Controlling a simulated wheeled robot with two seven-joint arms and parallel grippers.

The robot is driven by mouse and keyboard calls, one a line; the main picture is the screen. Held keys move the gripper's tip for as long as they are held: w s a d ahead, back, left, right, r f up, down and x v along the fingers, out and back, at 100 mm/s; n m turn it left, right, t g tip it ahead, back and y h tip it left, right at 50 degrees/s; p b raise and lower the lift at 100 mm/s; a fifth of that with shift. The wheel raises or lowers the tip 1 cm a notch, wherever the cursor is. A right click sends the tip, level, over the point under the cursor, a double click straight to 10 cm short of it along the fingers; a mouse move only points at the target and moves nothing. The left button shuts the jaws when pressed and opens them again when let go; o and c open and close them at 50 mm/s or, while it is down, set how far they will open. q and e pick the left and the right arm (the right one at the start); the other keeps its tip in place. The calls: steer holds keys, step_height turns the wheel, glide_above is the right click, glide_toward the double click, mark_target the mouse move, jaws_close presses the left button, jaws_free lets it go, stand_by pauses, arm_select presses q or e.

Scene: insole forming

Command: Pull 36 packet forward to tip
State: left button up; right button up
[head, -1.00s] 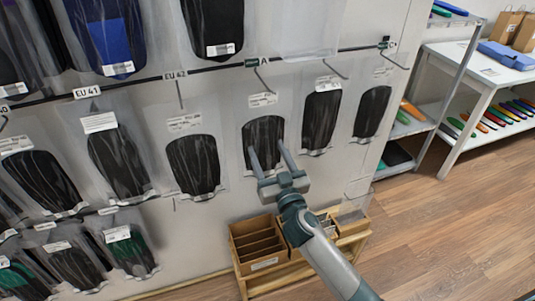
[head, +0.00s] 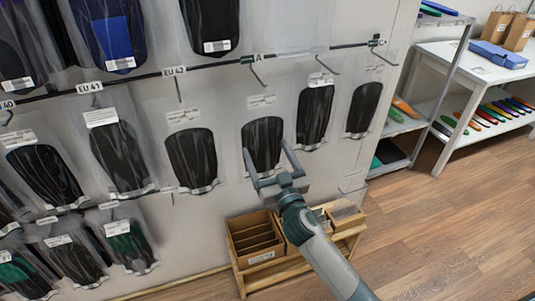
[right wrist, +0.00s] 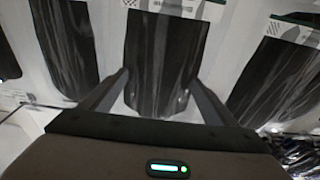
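Clear packets with dark insoles hang in rows on a pale wall panel. My right gripper (head: 265,147) is open, with its fingers spread at either side of the lower part of a black insole packet (head: 262,132) in the middle row. In the right wrist view this packet (right wrist: 160,55) hangs between the open fingertips (right wrist: 157,78). I cannot tell whether the fingers touch it. Its label (head: 262,100) is too small to read, so I cannot tell which packet is 36. My left gripper is not in view.
Neighbouring packets hang close by, left (head: 192,158) and right (head: 315,115). A dark rail (head: 215,67) with tags EU 41, EU 42 and A crosses above; two hooks at its right look empty. A wooden divided box (head: 255,238) stands below. White shelves (head: 470,70) are at right; floor there is clear.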

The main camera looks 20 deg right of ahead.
steer(key=shift+s, duration=0.1)
steer(key=shift+s+f, duration=0.15)
steer(key=shift+s, duration=0.35)
arm_select(q)
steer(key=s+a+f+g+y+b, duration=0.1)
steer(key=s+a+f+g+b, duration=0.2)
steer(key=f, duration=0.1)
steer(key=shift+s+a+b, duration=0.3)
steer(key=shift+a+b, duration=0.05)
steer(key=shift+b, duration=0.05)
arm_select(e)
steer(key=s+f, duration=0.2)
steer(key=s, duration=1.4)
steer(key=shift+d, duration=0.4)
steer(key=shift+f, duration=0.25)
